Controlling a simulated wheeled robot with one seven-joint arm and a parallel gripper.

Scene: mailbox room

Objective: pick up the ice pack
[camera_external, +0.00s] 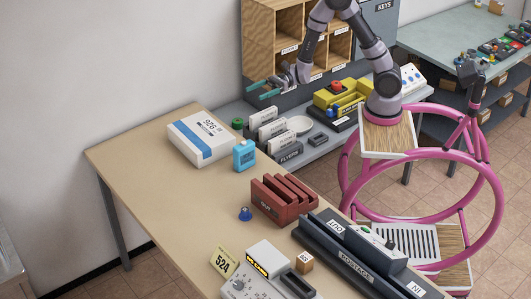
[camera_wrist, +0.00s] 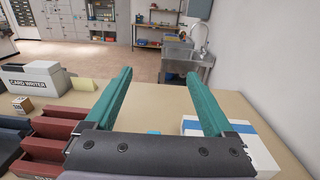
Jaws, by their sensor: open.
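A small light-blue object (camera_external: 244,155), which looks like the ice pack, stands on the wooden table, just right of a white box in the external view. In the wrist view only a small blue patch (camera_wrist: 153,132) shows between the fingers, just above the gripper's palm; the rest is hidden. My gripper (camera_external: 261,92) has teal fingers and is raised well above the table, apart from the blue object and behind it in the external view. In the wrist view my gripper (camera_wrist: 160,74) is open, with nothing held between its fingers.
The white box with a blue stripe (camera_external: 190,147) sits close beside the blue object. A dark red sorter (camera_external: 283,202), a blue bell (camera_external: 245,214) and a long dark postage tray (camera_external: 350,262) are nearer. Wooden cubbyholes (camera_external: 290,20) stand behind. The table's left part is clear.

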